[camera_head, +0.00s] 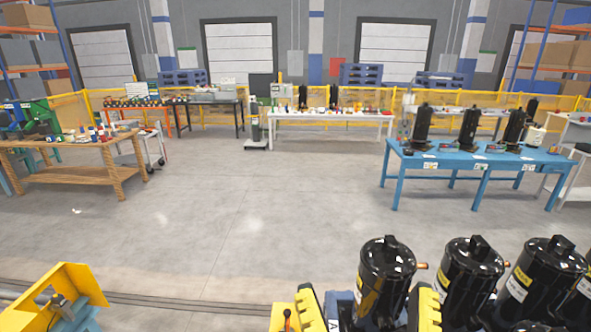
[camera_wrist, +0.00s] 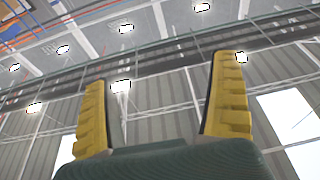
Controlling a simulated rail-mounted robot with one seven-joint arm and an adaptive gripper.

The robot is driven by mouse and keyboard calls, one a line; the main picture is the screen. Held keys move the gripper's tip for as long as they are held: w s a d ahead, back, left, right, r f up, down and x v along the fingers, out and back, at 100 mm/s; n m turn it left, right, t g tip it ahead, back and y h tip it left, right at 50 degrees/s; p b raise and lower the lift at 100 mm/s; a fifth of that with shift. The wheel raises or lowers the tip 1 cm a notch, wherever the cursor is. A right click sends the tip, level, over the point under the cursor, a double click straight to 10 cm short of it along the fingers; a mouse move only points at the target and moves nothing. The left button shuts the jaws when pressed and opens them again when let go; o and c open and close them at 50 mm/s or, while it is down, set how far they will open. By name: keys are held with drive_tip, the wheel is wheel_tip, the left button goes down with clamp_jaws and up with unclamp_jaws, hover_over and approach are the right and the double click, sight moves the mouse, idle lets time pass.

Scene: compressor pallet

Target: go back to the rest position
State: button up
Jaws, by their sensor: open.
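My gripper (camera_wrist: 160,68) is open in the wrist view, with its two yellow ridged fingers spread apart. Nothing is between the fingers there. Behind them are the ceiling, lights and upper walls, so the gripper faces upward. In the head view, yellow ridged pieces that look like its fingers show at the bottom edge, in front of a black compressor (camera_head: 386,268). The rest of the arm cannot be made out there.
Several black compressors stand in a row at the bottom right, including one beside the first (camera_head: 472,275). A yellow bracket (camera_head: 85,284) is at lower left. A blue table (camera_head: 440,163) with compressors is at right, a wooden bench (camera_head: 75,176) at left. The middle floor is clear.

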wheel_tip(320, 180, up, 21)
drive_tip(key=t+p, duration=0.1)
drive_tip(key=p, duration=1.8)
drive_tip(key=shift+s, duration=0.4)
